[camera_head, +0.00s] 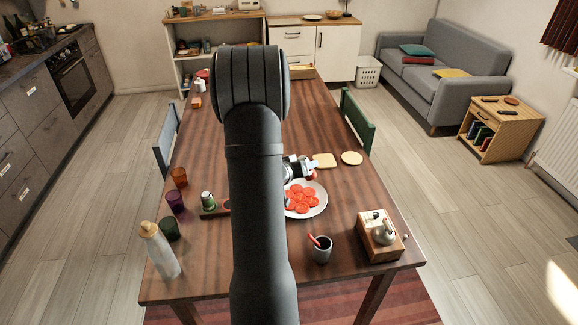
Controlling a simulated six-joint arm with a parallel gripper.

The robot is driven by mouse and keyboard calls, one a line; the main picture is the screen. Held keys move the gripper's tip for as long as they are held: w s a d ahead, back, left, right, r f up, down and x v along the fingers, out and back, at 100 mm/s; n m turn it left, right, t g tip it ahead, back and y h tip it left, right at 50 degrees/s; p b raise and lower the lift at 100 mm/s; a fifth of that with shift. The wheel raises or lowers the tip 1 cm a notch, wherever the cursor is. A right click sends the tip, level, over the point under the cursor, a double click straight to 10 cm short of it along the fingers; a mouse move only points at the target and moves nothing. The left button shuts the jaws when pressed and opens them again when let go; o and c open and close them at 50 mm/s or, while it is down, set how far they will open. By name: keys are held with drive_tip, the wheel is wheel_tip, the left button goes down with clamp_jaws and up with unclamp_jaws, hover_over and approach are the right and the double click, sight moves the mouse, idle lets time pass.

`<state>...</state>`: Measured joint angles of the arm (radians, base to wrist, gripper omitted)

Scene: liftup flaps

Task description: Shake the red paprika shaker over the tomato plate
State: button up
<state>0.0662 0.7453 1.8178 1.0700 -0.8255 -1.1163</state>
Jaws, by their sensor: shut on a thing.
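The white plate (321,206) with several red tomato slices (302,197) lies on the wooden table, just right of my arm. My gripper (309,168) is over the far edge of the plate, partly hidden behind my arm. It is shut on a small red thing, which looks like the red paprika shaker (312,175). Only a little red of it shows, so its tilt and its height above the plate cannot be told.
A small wooden holder (222,208) with a green-topped jar (207,199) is left of my arm. Cups and a bottle (159,250) stand at the left edge. A dark cup (322,251) and a wooden grinder (380,238) stand in front right. Flat pieces (352,158) lie beyond the plate.

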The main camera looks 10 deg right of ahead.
sight(308, 180)
drive_tip(key=f+n+h, duration=0.1)
drive_tip(key=n+h, duration=0.1)
drive_tip(key=shift+s+d+f+n+g, duration=0.2)
drive_tip(key=shift+d+f+n+g, duration=0.05)
drive_tip(key=shift+f+n+g, duration=0.15)
drive_tip(key=n, duration=0.1)
drive_tip(key=f+n+h, duration=0.1)
drive_tip(key=n+h, duration=0.1)
drive_tip(key=shift+s+d+f+n, duration=0.25)
drive_tip(key=shift+d+n, duration=0.05)
drive_tip(key=shift+d, duration=0.05)
drive_tip(key=n+h, duration=0.1)
drive_tip(key=f+n+t+h, duration=0.1)
drive_tip(key=n, duration=0.1)
drive_tip(key=shift+f+n, duration=0.3)
drive_tip(key=n, duration=0.1)
drive_tip(key=f+n+t, duration=0.1)
drive_tip(key=n, duration=0.1)
drive_tip(key=shift+h, duration=0.3)
drive_tip(key=shift+r, duration=0.1)
drive_tip(key=shift+r, duration=1.3)
drive_tip(key=shift+f, duration=1.4)
